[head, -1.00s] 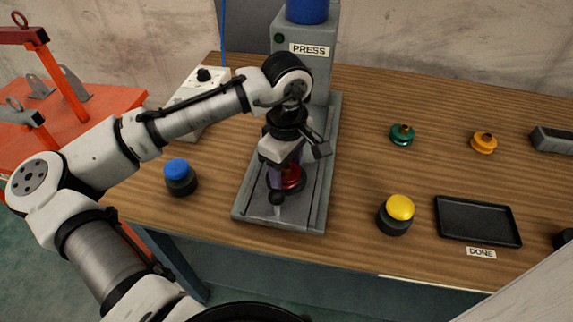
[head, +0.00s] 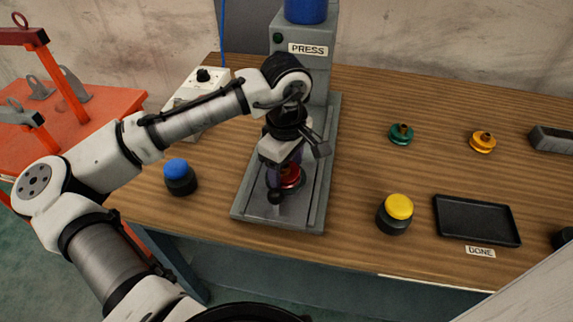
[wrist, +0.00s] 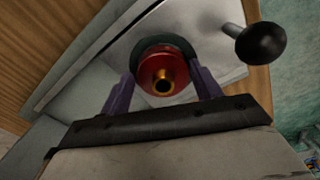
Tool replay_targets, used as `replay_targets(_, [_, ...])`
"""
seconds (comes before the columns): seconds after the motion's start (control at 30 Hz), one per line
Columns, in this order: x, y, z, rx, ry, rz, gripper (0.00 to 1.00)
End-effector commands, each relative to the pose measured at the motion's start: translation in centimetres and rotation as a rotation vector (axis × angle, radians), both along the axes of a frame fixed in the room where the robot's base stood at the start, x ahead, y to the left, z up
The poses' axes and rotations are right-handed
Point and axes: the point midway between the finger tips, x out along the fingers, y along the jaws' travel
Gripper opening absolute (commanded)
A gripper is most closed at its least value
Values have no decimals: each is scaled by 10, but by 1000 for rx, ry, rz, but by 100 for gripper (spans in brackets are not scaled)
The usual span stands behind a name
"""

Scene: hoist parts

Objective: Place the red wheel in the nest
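The red wheel (head: 290,178), with a brass hub, is over the grey base plate of the press (head: 313,205). In the wrist view the red wheel (wrist: 162,70) is between the two purple fingers of my gripper (wrist: 162,78), which close on its sides. In the head view my gripper (head: 283,172) points down and partly hides the wheel. A dark round rim, seemingly the nest (wrist: 160,42), shows just behind the wheel. I cannot tell whether the wheel is seated in it.
A black ball-ended lever (wrist: 262,42) stands close to the wheel. A blue button (head: 178,176) is left of the press and a yellow button (head: 397,210) right. Green (head: 401,134) and orange (head: 482,142) wheels and a black DONE tray (head: 477,220) are on the right.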

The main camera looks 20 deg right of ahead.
Motion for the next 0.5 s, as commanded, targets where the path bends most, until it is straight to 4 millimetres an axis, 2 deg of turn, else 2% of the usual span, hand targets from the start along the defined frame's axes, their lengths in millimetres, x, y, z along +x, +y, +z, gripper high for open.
replay_targets(0.03, [-7,2,-13,17,28,-7,77])
replay_targets(0.27, [-8,3,-14,18,30,-9,77])
replay_targets(0.37, [-8,3,-12,19,29,-9,77])
replay_targets(0.5, [-8,3,1,21,27,-8,77])
